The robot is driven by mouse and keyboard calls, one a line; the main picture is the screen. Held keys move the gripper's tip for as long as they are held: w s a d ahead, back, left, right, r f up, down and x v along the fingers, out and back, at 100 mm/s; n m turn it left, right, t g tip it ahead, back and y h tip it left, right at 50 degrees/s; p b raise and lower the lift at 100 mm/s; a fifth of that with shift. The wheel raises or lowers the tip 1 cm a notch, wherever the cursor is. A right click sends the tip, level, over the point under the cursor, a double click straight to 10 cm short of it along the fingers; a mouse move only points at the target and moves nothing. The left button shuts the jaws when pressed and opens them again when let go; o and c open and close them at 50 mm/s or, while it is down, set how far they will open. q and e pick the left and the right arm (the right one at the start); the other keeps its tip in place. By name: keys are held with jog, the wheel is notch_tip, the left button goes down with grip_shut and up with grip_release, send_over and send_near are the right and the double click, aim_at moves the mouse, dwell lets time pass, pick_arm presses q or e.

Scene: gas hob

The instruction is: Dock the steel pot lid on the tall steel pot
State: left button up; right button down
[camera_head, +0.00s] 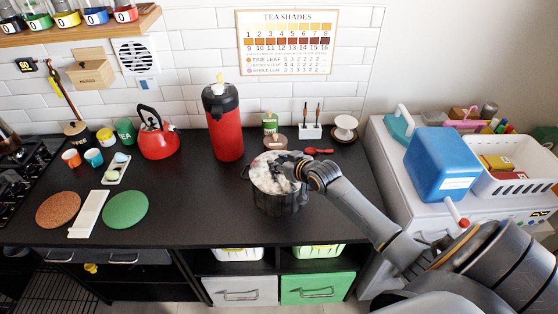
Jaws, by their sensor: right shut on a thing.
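The tall steel pot (280,203) stands on the black counter, right of the red pump flask. My right arm reaches in from the lower right, and its gripper (285,163) is over the pot's mouth, pointing left. The gripper is shut on the steel pot lid (266,176), which shows as a shiny, mottled grey-white surface at the pot's top. The gripper hides part of the lid and of the pot's far rim. I cannot tell whether the lid is seated or slightly above the rim. My left gripper is not in view.
The red pump flask (224,128) stands close behind the pot to the left. A red spoon (318,151) and a white stand (345,128) are behind to the right. A red kettle (157,138) is further left. The counter (195,200) left of the pot is clear.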

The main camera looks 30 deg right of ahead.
jog(key=shift+f+b, duration=0.4)
jog(key=shift+f, duration=0.1)
dwell(0.4)
jog(key=c, duration=1.3)
grip_release()
jog(key=shift+p+v, duration=0.75)
jog(key=shift+p, duration=0.3)
jog(key=p+v, duration=0.6)
jog(key=v, duration=0.1)
jog(key=shift+w+r, duration=0.1)
jog(key=p+v, duration=0.2)
jog(key=shift+s, duration=0.35)
